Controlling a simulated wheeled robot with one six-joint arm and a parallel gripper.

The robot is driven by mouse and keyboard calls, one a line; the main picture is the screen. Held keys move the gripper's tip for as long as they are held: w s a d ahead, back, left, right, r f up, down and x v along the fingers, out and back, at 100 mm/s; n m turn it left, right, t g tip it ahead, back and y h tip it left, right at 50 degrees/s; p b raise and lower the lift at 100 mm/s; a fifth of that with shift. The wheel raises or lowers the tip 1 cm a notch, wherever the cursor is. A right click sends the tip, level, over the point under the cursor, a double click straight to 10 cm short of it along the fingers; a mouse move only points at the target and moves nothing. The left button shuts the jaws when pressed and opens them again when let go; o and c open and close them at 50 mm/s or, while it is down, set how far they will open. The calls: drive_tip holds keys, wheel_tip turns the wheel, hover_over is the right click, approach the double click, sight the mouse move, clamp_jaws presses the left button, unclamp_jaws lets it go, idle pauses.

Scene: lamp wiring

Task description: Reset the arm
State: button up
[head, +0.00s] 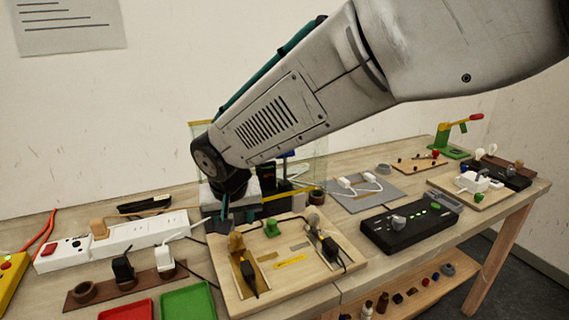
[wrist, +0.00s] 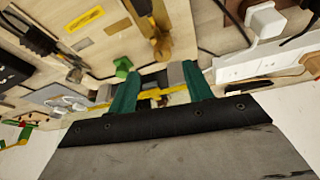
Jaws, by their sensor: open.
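My gripper (wrist: 160,82) shows in the wrist view with its two green fingers spread apart and nothing seen between them. In the head view my gripper (head: 237,211) points down behind the back-left corner of a wooden wiring board (head: 290,290), mostly hidden by my wrist. The board carries a brass-coloured holder (head: 238,248) with a black plug, a green block (head: 270,229), a yellow strip (head: 290,262) and a bulb-like piece (head: 313,222) at the right. The green block also shows in the wrist view (wrist: 122,66). I cannot tell how high the fingertips are above the table.
A white power strip (head: 110,240) with plugs lies at left. A red tray (head: 127,311) and green tray (head: 188,301) sit in front. A clear-walled stand (head: 310,160) is behind my wrist. A black control box (head: 410,223) and grey plate (head: 364,194) are at right.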

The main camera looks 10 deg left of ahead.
drive_tip(key=s+d+r+m+g, duration=0.1)
drive_tip(key=s+d, duration=0.6)
drive_tip(key=d, duration=0.7)
drive_tip(key=s+d+r+m, duration=0.2)
drive_tip(key=s+d, duration=0.6)
drive_tip(key=d, duration=0.7)
drive_tip(key=s+d+r+m+g+h, duration=0.1)
drive_tip(key=s+d+r, duration=0.2)
drive_tip(key=s+d, duration=0.5)
drive_tip(key=d, duration=0.6)
drive_tip(key=shift+d+r+g, duration=0.25)
drive_tip(key=shift+g, duration=0.05)
drive_tip(key=shift+s, duration=0.1)
